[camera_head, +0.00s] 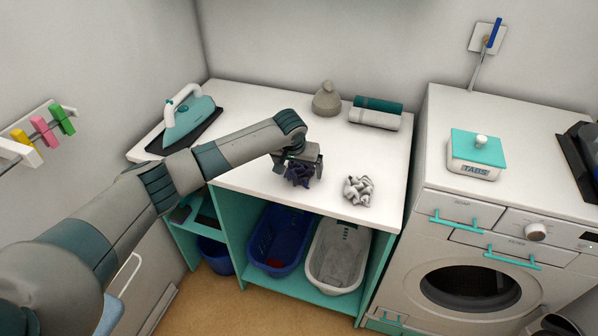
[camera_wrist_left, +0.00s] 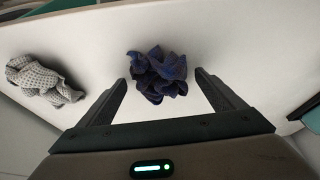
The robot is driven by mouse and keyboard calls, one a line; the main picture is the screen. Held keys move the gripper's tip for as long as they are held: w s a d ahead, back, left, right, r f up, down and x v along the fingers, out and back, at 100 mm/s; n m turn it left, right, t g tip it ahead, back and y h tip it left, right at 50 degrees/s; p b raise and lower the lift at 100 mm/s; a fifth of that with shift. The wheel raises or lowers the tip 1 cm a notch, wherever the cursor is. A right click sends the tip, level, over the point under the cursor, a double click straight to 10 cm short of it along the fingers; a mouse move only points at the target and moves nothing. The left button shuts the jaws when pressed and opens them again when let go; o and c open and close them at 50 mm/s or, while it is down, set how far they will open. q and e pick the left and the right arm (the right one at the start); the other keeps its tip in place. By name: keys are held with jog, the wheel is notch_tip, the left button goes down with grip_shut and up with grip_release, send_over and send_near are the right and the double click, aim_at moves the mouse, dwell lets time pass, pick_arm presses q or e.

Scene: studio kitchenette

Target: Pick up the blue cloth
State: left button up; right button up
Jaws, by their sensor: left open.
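The blue cloth (camera_head: 300,175) is a crumpled dark blue bundle on the white counter (camera_head: 240,102), near its front edge. It also shows in the left wrist view (camera_wrist_left: 160,75), lying just beyond and between the two fingertips. My left gripper (camera_head: 299,169) is directly over the cloth and partly hides it in the head view. In the left wrist view its jaws (camera_wrist_left: 162,80) are open, with one finger on each side of the cloth; I cannot tell whether they touch it. My right gripper is not in view.
A crumpled grey-white cloth (camera_head: 358,190) lies right of the blue one. An iron (camera_head: 188,112), a grey lidded pot (camera_head: 326,100) and rolled towels (camera_head: 376,112) stand farther back. Blue (camera_head: 278,240) and white (camera_head: 338,258) baskets sit below. A washing machine (camera_head: 480,215) is at right.

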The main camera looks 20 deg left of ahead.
aim_at(302, 165)
pick_arm(q)
jog(key=c, duration=1.1)
jog(key=shift+c, duration=0.2)
jog(key=shift+r+b, duration=0.35)
jog(key=shift+r, duration=0.05)
notch_tip(302, 165, up, 3)
jog(key=shift+d+r+b, duration=0.1)
jog(key=shift+r+b, duration=0.05)
jog(key=shift+b, duration=0.8)
jog(key=s+d+r+b, duration=0.2)
jog(key=d+r+b, duration=0.2)
jog(key=d+r, duration=0.3)
jog(key=shift+d, duration=2.15)
